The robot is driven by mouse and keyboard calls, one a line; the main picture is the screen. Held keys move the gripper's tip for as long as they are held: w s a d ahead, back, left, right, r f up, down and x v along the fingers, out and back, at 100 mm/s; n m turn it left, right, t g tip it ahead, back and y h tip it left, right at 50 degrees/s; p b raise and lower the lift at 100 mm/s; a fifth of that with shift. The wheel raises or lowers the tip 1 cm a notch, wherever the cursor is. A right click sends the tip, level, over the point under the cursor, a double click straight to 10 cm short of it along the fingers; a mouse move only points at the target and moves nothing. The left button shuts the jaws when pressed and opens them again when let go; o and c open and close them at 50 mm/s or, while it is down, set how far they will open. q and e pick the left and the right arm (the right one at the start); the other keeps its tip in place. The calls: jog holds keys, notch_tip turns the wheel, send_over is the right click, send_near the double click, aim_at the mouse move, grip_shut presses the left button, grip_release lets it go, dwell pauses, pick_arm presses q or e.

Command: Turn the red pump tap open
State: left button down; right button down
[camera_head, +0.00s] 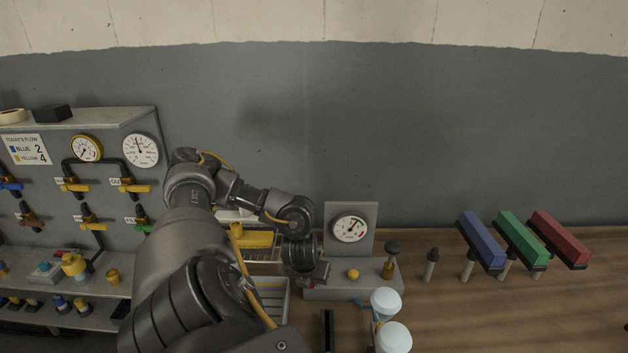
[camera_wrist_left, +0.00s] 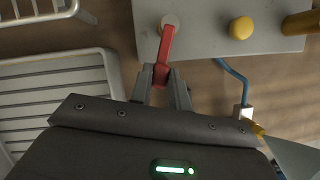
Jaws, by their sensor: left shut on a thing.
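The red pump tap (camera_wrist_left: 167,44) is a red lever on the front of the grey pump box (camera_wrist_left: 210,40). In the left wrist view the lever points from the box toward my gripper. My left gripper (camera_wrist_left: 164,84) is shut on the near end of the lever. In the head view my left gripper (camera_head: 314,278) is at the left end of the pump box (camera_head: 340,293), and my arm hides most of the tap. A white gauge (camera_head: 350,228) stands on a grey panel behind the box. My right gripper is not in view.
A yellow knob (camera_head: 353,274) and a dark-topped plunger (camera_head: 391,257) sit on the box. Two pale round-topped things (camera_head: 386,301) stand in front, near a blue hose (camera_wrist_left: 232,75). A light slatted tray (camera_wrist_left: 60,95) lies left. Blue, green and red bars (camera_head: 521,240) stand right.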

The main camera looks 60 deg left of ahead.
pick_arm(q)
jog(key=c, duration=1.3)
grip_release()
jog(key=p+v, duration=0.3)
jog(key=v, duration=0.7)
jog(key=shift+s+d+r+p, duration=0.1)
jog(key=shift+r+p, duration=0.25)
